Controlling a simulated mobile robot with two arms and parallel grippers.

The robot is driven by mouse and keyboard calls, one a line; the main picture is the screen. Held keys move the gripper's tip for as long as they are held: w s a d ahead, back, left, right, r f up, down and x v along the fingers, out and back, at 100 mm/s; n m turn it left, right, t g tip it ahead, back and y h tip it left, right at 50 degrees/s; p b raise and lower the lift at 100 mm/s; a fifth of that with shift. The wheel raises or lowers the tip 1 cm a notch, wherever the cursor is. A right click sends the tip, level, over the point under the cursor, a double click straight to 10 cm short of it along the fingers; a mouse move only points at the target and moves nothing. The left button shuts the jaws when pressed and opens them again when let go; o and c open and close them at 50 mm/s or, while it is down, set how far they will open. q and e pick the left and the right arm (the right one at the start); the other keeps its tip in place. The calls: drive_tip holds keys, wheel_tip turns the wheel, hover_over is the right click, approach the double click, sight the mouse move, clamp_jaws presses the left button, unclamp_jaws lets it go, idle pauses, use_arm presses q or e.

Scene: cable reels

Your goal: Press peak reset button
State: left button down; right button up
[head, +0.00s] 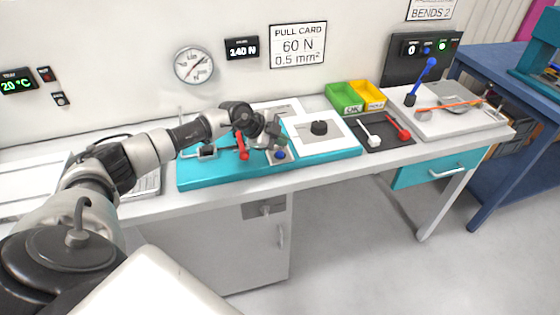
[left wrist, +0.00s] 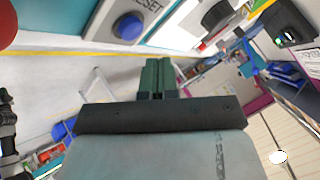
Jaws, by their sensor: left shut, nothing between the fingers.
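The blue reset button (head: 280,155) sits near the front edge of the teal base (head: 330,155) on the bench. In the left wrist view the round blue button (left wrist: 128,27) stands in a grey plate beside lettering that reads "RESET", partly cut off. My left gripper (head: 280,145) is just above and behind the button in the head view. In the left wrist view its green fingers (left wrist: 157,70) are together with nothing between them, and show apart from the button. A wall display (head: 242,48) reads about 140 N. My right gripper is not in view.
A red lever (head: 242,146) stands close left of my left gripper. A dark mat (head: 383,143) holds red and white-headed tools. Green (head: 343,98) and yellow (head: 369,95) bins stand behind.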

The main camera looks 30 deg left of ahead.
use_arm(q)
drive_tip(key=shift+f, duration=0.65)
idle(0.6)
drive_tip(key=shift+f, duration=0.1)
idle(0.9)
drive_tip(key=shift+f, duration=0.25)
drive_tip(key=shift+f, duration=0.55)
idle(0.8)
drive_tip(key=shift+r+p, duration=0.85)
drive_tip(key=shift+p, duration=0.45)
